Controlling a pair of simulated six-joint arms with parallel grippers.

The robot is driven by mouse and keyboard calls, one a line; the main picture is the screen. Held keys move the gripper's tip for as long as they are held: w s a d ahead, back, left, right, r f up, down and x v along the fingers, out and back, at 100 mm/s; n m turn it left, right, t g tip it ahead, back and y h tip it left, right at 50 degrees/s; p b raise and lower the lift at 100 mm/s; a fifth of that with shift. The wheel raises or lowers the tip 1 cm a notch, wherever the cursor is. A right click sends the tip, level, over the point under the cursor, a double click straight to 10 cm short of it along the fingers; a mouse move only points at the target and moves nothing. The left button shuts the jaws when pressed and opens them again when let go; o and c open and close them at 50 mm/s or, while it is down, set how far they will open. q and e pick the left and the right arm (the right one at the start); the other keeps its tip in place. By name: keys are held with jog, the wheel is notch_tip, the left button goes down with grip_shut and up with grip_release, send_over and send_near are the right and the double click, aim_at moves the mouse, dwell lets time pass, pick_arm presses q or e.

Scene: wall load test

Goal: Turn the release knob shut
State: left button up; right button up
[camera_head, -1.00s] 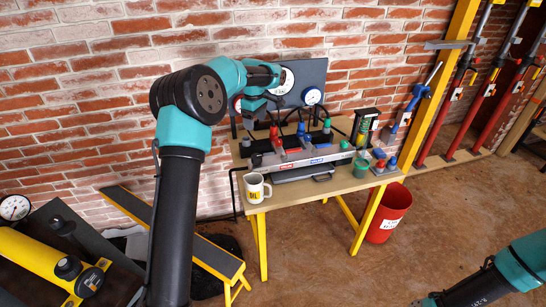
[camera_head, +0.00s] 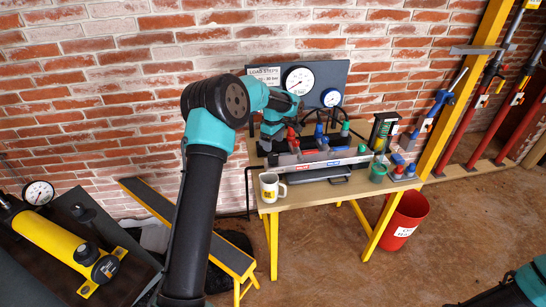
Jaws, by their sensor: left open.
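The bench (camera_head: 300,198) carries a long grey pump unit (camera_head: 330,160) with red, blue and green valve parts on top. A red part (camera_head: 292,138) stands near its left end and a blue one (camera_head: 319,132) right of it. I cannot tell which part is the release knob. My left gripper (camera_head: 268,143) is open above the unit's left end, just left of the red part. It is small and dark, and contact cannot be told. My right arm shows only at the bottom right corner; its gripper is out of view.
A white mug (camera_head: 271,187) stands at the bench's front left. A green cup (camera_head: 378,173) and small coloured parts sit at the right end. A gauge panel (camera_head: 318,70) with a large dial (camera_head: 298,80) is behind. A red bucket (camera_head: 404,220) stands on the floor.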

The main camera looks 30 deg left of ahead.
aim_at(273, 156)
pick_arm(q)
notch_tip(273, 156, down, 8)
jog(key=shift+r, duration=0.2)
jog(key=c, duration=0.9)
jog(key=shift+c, duration=0.2)
